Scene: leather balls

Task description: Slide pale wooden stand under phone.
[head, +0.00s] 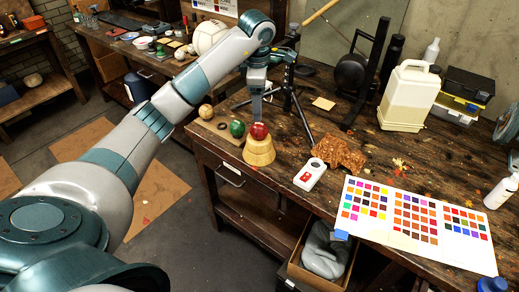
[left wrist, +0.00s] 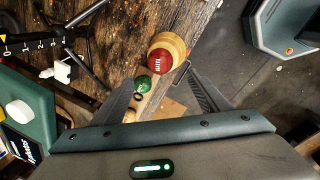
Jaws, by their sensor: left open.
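The pale wooden stand (head: 260,157) is a tapered round block near the table's front edge, with a dark red ball (head: 258,131) on top. The stand (left wrist: 172,42) and red ball (left wrist: 160,64) also show in the left wrist view, just beyond my fingertips. My left gripper (head: 256,112) is open and empty, above and behind the red ball; both fingers (left wrist: 160,80) show spread in the left wrist view. I see no certain phone; a small white device with a red patch (head: 310,175) lies flat right of the stand. My right gripper is not in view.
A green ball (head: 237,129) and a tan ball (head: 206,111) sit left of the stand. A black tripod (head: 292,95) stands behind. A brown leather piece (head: 340,152) and a colour chart (head: 415,220) lie to the right. A white jug (head: 408,97) stands farther back.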

